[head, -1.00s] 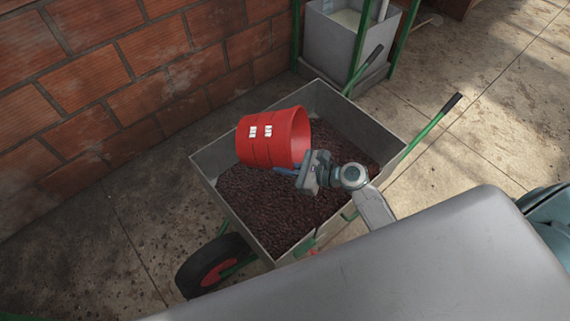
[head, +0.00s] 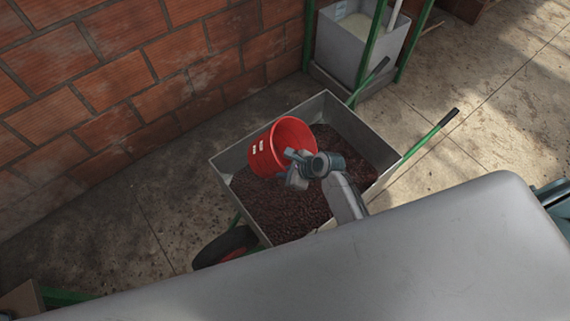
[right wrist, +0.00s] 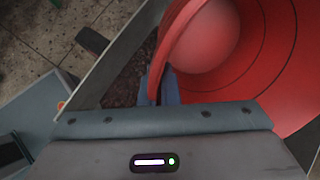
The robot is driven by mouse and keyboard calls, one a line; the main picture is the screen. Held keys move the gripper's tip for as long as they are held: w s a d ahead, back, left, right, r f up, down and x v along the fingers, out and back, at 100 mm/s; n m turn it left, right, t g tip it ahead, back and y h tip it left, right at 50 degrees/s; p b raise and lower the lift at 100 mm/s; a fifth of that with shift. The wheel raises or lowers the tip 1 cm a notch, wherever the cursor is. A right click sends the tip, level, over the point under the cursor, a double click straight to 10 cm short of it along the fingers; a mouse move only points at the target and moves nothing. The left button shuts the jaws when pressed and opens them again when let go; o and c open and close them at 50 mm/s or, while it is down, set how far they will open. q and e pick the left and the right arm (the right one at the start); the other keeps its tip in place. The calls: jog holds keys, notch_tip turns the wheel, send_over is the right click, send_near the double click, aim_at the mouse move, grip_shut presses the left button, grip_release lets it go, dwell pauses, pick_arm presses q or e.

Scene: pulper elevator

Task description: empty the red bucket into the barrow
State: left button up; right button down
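The red bucket (head: 264,153) is held tilted over the barrow, with its open mouth turned up and to the right in the head view. My right gripper (head: 298,165) is shut on the bucket's rim. In the right wrist view the fingers (right wrist: 162,88) pinch the rim, and the red inside of the bucket (right wrist: 255,70) looks empty. The barrow (head: 228,159) is a grey metal tray with dark red-brown cherries or pulp (head: 275,212) spread across it. My left gripper is not in view.
A brick wall (head: 120,90) stands behind and left of the barrow. A grey bin (head: 350,45) in a green frame is at the back. The barrow's green handle (head: 430,135) reaches right; its wheel (head: 225,246) is at front left. Concrete floor is open on the right.

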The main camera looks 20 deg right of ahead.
jog(key=g+h+p, duration=0.1)
jog(key=p, duration=0.2)
jog(key=r+h+p, duration=0.1)
jog(key=p, duration=0.2)
jog(key=shift+w+a+g+h, duration=0.2)
jog(key=shift+a+g+h, duration=0.1)
jog(key=shift+a+g, duration=0.1)
notch_tip(320, 180, down, 2)
jog(key=shift+s+d+f+g+h+p, duration=0.1)
jog(key=shift+d+g+h+p, duration=0.05)
jog(key=shift+g+h+p, duration=0.55)
jog(key=shift+s+d+f+g+h, duration=0.15)
jog(key=shift+f+g+h, duration=0.25)
jog(key=shift+f+h, duration=0.3)
jog(key=shift+d+f+g+h, duration=0.15)
jog(key=shift+f+g+h, duration=0.25)
jog(key=shift+f+h, duration=0.25)
jog(key=shift+r, duration=0.1)
